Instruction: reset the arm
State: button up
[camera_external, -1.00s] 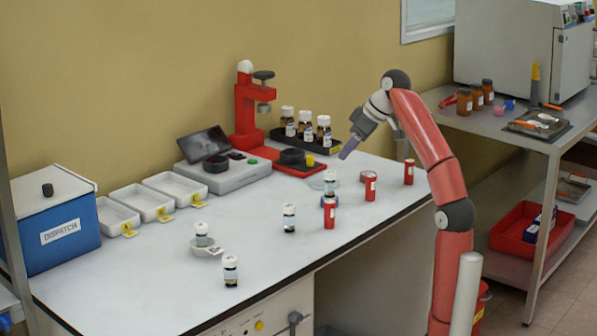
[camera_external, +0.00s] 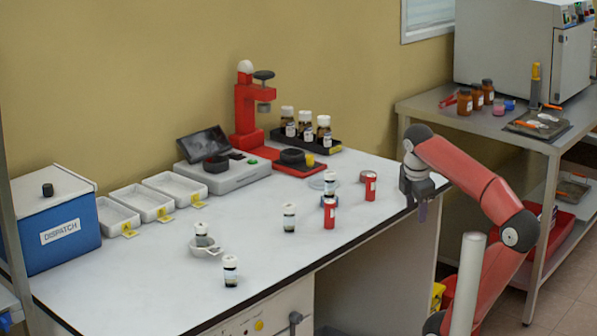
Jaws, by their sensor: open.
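My gripper (camera_external: 422,208) hangs pointing down at the right front edge of the white bench (camera_external: 150,285). It is open and empty, and its fingers look small and dark. My red arm is folded, with its elbow out to the right over the aisle. The gripper is to the right of the red cylinders and appears apart from them. One red cylinder (camera_external: 370,186) and another red cylinder (camera_external: 329,213) stand upright on the bench. A third red cylinder, seen earlier farther right, does not show now; my wrist covers that area.
Small vials (camera_external: 289,217) and a vial at the front (camera_external: 231,271) stand on the bench. White trays (camera_external: 155,203) and a blue dispatch box (camera_external: 60,220) are at left. A red press (camera_external: 246,115) stands at the back. A metal table (camera_external: 430,107) is at right.

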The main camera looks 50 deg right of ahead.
jog(key=w+a+f+m+t+y+b, duration=0.1)
jog(key=a+f+m, duration=0.2)
jog(key=f, duration=0.4)
jog(key=w+a+f+m+t+y+b, duration=0.1)
jog(key=a+f+m+b, duration=0.1)
jog(key=f+m, duration=0.3)
jog(key=w+a+f+m+t+y+b, duration=0.1)
jog(key=a+f+m, duration=0.3)
jog(key=f, duration=0.6)
jog(key=shift+w+a+f+t+b, duration=0.3)
jog(key=shift+a+t+b, duration=0.15)
jog(key=shift+t, duration=0.15)
